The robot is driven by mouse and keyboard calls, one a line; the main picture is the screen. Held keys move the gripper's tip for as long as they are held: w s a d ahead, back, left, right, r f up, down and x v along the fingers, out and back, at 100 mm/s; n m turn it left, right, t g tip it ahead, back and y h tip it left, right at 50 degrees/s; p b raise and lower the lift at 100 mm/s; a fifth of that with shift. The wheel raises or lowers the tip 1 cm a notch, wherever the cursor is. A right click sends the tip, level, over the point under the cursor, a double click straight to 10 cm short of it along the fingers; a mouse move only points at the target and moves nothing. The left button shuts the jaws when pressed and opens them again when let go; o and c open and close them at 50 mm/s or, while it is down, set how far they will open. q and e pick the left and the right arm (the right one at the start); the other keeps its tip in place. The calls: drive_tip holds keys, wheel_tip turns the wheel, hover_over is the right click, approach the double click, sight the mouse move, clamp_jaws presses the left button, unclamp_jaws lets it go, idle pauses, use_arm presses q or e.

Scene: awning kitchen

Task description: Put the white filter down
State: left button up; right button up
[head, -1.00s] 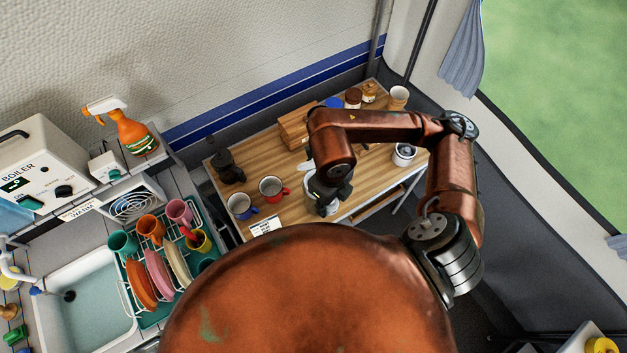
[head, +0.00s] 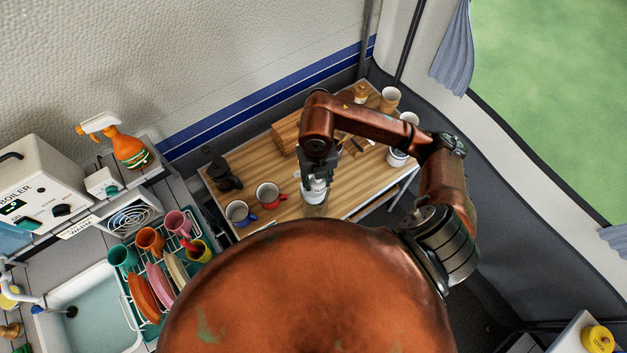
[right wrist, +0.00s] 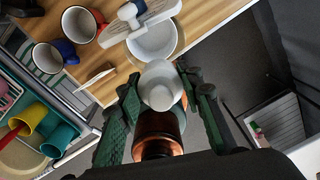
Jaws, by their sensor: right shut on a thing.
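The white filter (head: 314,193) is held in my right gripper (head: 318,178) near the front edge of the wooden table, in the head view. In the right wrist view the filter (right wrist: 160,84) sits between the two green fingers of my right gripper (right wrist: 160,76), which are shut on it. A white round bowl-like vessel (right wrist: 155,42) shows just beyond the filter, at the table edge. Whether the filter touches it I cannot tell. My copper body hides part of the table front in the head view. My left gripper is not in view.
The wooden table (head: 258,170) carries a blue mug (head: 238,213), a red mug (head: 269,195), a dark moka pot (head: 221,170) and a wooden box (head: 287,132). A dish rack (head: 133,300) stands left. Bare wood lies right of my gripper.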

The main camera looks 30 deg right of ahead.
drive_tip(key=w+f, duration=0.1)
drive_tip(key=f, duration=0.1)
drive_tip(key=w+f+p, duration=0.1)
drive_tip(key=f, duration=0.2)
drive_tip(key=w+d+f, duration=0.1)
drive_tip(key=f, duration=0.1)
drive_tip(key=shift+w+f+p, duration=0.25)
drive_tip(key=shift+f+p, duration=0.1)
drive_tip(key=shift+a, duration=0.1)
drive_tip(key=shift+f, duration=0.1)
drive_tip(key=shift+f+b, duration=0.35)
drive_tip(key=shift+b, duration=0.1)
drive_tip(key=shift+f, duration=0.15)
